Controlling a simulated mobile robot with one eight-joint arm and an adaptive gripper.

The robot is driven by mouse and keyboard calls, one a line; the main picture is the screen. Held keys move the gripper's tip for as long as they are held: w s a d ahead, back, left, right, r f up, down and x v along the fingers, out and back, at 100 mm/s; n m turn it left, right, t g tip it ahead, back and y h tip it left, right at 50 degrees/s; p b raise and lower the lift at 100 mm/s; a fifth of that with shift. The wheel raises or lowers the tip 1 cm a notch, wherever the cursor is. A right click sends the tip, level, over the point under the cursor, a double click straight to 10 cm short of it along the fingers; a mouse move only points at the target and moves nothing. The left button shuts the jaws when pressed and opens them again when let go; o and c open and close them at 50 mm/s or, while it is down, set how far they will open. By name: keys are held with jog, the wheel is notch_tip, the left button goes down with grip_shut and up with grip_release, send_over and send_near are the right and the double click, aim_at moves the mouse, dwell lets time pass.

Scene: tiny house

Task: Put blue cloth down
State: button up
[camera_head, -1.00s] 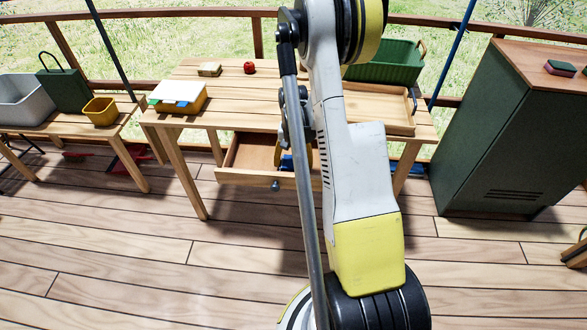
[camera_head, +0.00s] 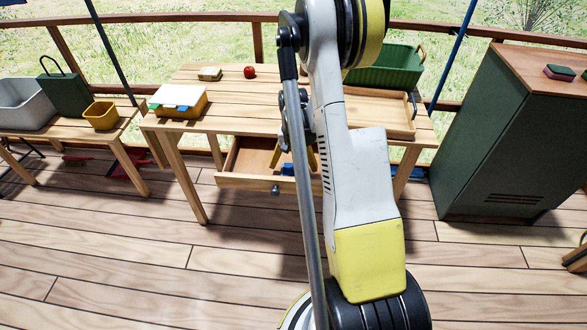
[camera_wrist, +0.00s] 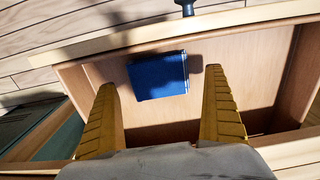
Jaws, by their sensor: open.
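The blue cloth (camera_wrist: 158,76) shows in the wrist view as a dark blue folded square lying in the open wooden drawer (camera_wrist: 240,62). It lies close to the drawer's front wall. My gripper (camera_wrist: 163,88) is open above the drawer, with one yellow finger on each side and the cloth between and beyond the tips. I cannot tell how high the tips are above it. In the head view a small piece of blue (camera_head: 288,170) shows inside the drawer (camera_head: 245,182), and my arm hides most of my gripper and the drawer's right part.
The table (camera_head: 235,105) carries a yellow box with a white lid (camera_head: 180,101), a red apple (camera_head: 250,71), a small block (camera_head: 210,74), a wooden tray (camera_head: 375,110) and a green crate (camera_head: 385,68). A green cabinet (camera_head: 490,130) stands right. The floor in front is clear.

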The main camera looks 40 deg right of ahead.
aim_at(294, 170)
jog(key=a+r+n+t+p, duration=0.1)
jog(key=a+r+p, duration=0.15)
jog(key=r, duration=0.65)
jog(key=a+r+n+p, duration=0.1)
jog(key=a+r, duration=0.3)
jog(key=r, duration=0.5)
jog(key=s+a+r+n+t+h, duration=0.1)
jog(key=s+a+r+n+t, duration=0.15)
jog(key=a+r, duration=0.7)
jog(key=s+a+r+n+t, duration=0.1)
jog(key=s+a+n+t, duration=0.1)
jog(key=s+a, duration=0.2)
jog(key=s+a+r+n+t+y, duration=0.1)
jog(key=s+a+r+n, duration=0.1)
jog(key=s+a, duration=0.3)
jog(key=a+n, duration=0.1)
jog(key=a, duration=0.3)
jog(key=shift+a+r+t, duration=0.15)
jog(key=shift+t, duration=0.2)
jog(key=shift+s+n, duration=0.1)
jog(key=shift+n, duration=0.15)
